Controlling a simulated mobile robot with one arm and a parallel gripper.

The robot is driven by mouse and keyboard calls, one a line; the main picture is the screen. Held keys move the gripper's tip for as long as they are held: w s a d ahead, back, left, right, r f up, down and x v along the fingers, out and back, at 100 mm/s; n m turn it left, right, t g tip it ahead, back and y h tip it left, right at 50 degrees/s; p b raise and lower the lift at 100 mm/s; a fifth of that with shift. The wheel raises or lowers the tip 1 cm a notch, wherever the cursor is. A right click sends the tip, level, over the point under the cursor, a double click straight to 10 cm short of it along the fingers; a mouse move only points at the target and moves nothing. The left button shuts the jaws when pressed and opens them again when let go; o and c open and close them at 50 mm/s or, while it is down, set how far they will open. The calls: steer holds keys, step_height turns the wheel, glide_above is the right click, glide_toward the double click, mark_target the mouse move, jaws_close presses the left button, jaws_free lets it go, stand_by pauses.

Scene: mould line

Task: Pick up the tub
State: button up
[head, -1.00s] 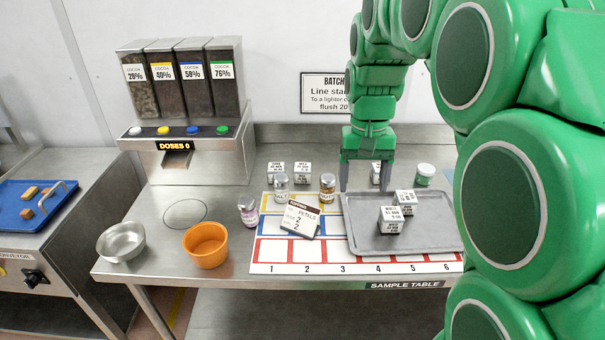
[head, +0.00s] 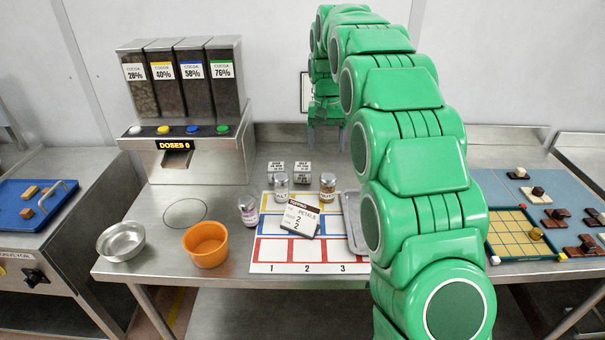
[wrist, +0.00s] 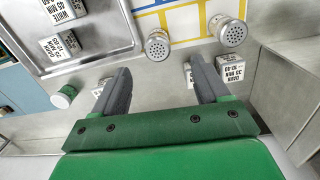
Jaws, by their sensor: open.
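An orange tub (head: 206,246) stands upright at the front left of the steel table in the head view. It looks empty and is not in the wrist view. My gripper (head: 325,124) is above the back of the table, well behind and to the right of the tub. In the wrist view my gripper (wrist: 160,76) is open, with its two grey fingers apart and nothing held between them.
A steel bowl (head: 121,241) stands left of the tub. A purple-labelled jar (head: 248,210) and the numbered mat (head: 257,262) lie to its right. Shaker jars (head: 281,186) and white blocks (head: 275,167) stand farther back. My arm hides most of the grey tray (head: 353,225).

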glide_above(303, 166)
steer(key=shift+t, duration=0.3)
steer(key=f, duration=0.9)
steer(key=shift+w+a+f, duration=0.1)
steer(key=shift+a+f, duration=0.15)
steer(key=shift+d+f, duration=0.2)
steer(key=shift+f, duration=3.75)
steer(key=c, duration=0.8)
